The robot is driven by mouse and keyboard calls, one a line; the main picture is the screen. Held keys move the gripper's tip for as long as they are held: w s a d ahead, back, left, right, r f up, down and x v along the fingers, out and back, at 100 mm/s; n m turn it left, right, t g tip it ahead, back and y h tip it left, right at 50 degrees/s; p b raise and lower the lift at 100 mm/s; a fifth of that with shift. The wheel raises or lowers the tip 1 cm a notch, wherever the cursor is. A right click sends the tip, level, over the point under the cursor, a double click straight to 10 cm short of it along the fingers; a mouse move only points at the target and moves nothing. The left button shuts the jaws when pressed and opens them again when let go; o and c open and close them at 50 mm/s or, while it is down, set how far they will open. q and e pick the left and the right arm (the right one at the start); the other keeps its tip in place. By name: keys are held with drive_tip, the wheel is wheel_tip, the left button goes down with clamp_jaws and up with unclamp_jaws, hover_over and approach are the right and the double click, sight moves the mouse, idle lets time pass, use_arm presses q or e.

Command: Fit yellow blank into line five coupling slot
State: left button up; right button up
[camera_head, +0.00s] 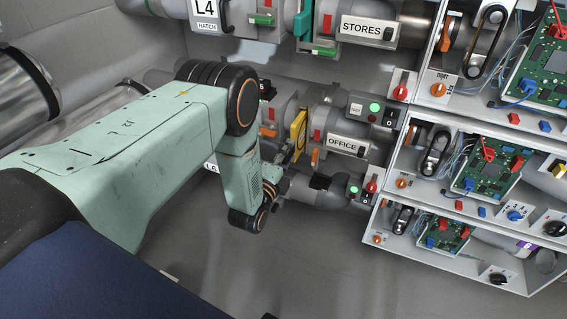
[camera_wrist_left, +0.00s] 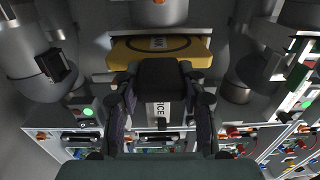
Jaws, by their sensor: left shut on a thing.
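The yellow blank (camera_head: 299,133) stands edge-on at the line five coupling, between the pipe with the partly hidden 5 label (camera_head: 265,88) and the pipe labelled OFFICE (camera_head: 346,143). In the left wrist view the yellow blank (camera_wrist_left: 189,47) shows as a flat plate with a dark ring. A dark grip block (camera_wrist_left: 160,74) sits at its near edge. My left gripper (camera_wrist_left: 160,82) has its fingers on both sides of this block and is shut on it. How deep the blank sits in the slot cannot be told.
The L4 line (camera_head: 205,10) and STORES pipe (camera_head: 367,28) run above. A green-lit switch box (camera_head: 375,108) is right of the coupling. Open cabinets (camera_head: 480,160) with circuit boards stand at the right. The floor below (camera_head: 330,260) is clear.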

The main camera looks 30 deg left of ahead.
sight(297, 140)
use_arm(q)
drive_tip(key=shift+w+a+b, duration=0.2)
drive_tip(key=shift+w+b, duration=1.7)
drive_tip(key=shift+w, duration=1.6)
drive_tip(key=o, duration=1.4)
drive_tip(key=s, duration=1.2)
drive_tip(key=shift+d, duration=0.35)
